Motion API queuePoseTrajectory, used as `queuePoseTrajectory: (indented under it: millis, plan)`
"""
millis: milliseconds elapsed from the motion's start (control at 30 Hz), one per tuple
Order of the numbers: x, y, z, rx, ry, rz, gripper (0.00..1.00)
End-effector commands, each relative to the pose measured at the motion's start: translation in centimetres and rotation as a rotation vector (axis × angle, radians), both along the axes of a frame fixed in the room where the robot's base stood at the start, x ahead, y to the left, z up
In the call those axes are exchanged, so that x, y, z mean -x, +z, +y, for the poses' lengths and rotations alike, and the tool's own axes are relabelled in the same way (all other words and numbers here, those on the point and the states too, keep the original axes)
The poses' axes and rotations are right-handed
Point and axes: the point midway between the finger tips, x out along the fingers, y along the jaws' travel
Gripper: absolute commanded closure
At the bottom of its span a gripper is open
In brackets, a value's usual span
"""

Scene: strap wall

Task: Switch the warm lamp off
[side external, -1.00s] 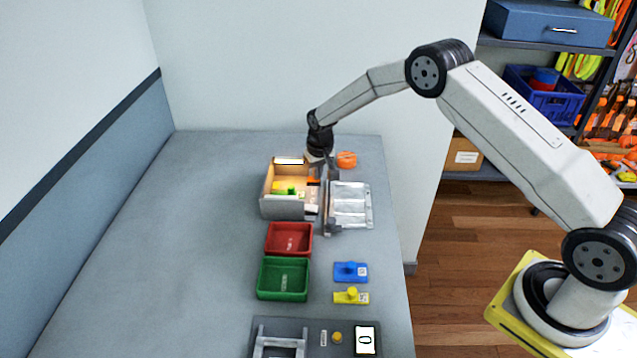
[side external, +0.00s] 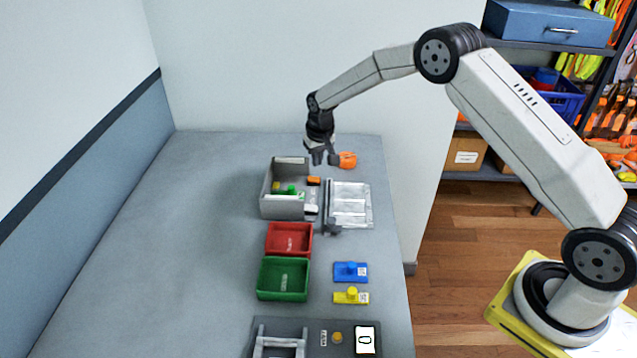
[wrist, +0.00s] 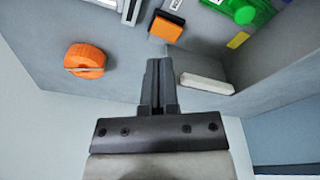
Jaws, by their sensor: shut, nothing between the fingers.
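The warm lamp appears to be the pale bar (wrist: 207,83) at the top of the grey box's back wall; it looks unlit, and the box (side external: 283,208) interior is plain grey. An orange rocker switch (side external: 314,181) on a dark base sits at the box's right side; it also shows in the wrist view (wrist: 167,26). My gripper (side external: 322,160) is above and behind the switch, apart from it. In the wrist view its fingers (wrist: 158,65) are together and empty.
A round orange knob (side external: 347,160) stands right of my gripper. A silver hinged panel (side external: 350,205) lies right of the box. Red (side external: 289,240) and green (side external: 283,279) trays stand in front, with blue (side external: 351,271) and yellow (side external: 351,297) pieces beside them. The table's left is clear.

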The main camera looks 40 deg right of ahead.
Motion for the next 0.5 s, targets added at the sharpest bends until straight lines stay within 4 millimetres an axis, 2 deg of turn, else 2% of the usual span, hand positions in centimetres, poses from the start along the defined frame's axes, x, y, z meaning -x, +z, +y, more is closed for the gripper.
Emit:
queuePoseTrajectory:
  millis: [500]
  plan:
    - [0.0,3.3,0.0,0.000,0.000,0.001,1.00]
